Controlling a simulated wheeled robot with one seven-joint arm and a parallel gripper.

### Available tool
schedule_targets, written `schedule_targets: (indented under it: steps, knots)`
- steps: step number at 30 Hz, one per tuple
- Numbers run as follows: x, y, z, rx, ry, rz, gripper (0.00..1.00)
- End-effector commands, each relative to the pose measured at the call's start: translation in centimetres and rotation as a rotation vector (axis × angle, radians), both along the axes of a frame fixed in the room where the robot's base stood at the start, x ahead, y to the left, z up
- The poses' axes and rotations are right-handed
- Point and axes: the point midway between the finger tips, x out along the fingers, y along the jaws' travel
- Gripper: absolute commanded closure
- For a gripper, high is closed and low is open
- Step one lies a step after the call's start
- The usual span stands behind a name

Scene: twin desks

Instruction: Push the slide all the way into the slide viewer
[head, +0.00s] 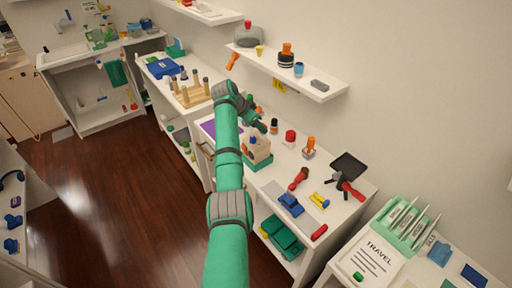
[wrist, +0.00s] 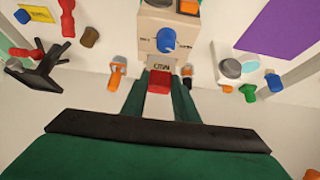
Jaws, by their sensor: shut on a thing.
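In the wrist view the viewer (wrist: 150,22) shows a blue knob and an orange part on top. In the head view my gripper (head: 261,128) is over the viewer, and the slide is hidden.
Orange-topped items (head: 309,147) stand nearby. Left is a purple mat (head: 208,128); right are a red-handled tool (head: 298,179) and a black panel (head: 349,166). A shelf (head: 290,71) hangs above.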

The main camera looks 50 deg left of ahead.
Motion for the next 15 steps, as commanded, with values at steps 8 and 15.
schedule_targets:
  steps: [8, 15]
  knots:
    - [0.00, -0.01, -0.52, 0.000, 0.000, 0.000, 1.00]
    - [0.00, 0.00, -0.58, 0.000, 0.000, 0.000, 0.51]
